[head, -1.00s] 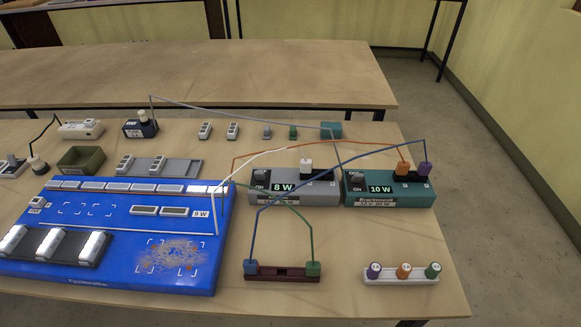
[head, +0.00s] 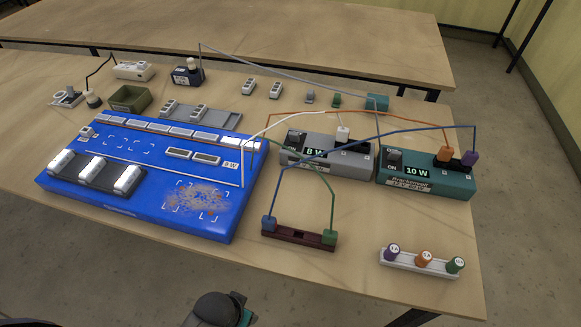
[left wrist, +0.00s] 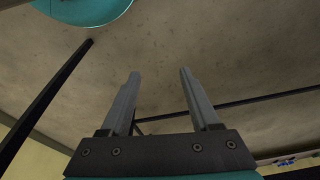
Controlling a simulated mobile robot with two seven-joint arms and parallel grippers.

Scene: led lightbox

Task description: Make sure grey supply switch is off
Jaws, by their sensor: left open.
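The grey supply (head: 345,160) stands on the table right of the blue lightbox board, with a lit "8 W" display. Its dark switch (head: 296,138) is on the left of its top, with an "ON" mark beside it. The switch's exact tilt is too small to tell. A white plug (head: 342,134) sits in the supply's top. My right gripper is not in view.
The teal 10 W supply (head: 425,180) stands close on the right. Blue, orange, white and green wires arch over the area. A dark red holder (head: 299,237) and a white rack of plugs (head: 419,263) are in front. The blue board (head: 150,185) fills the left.

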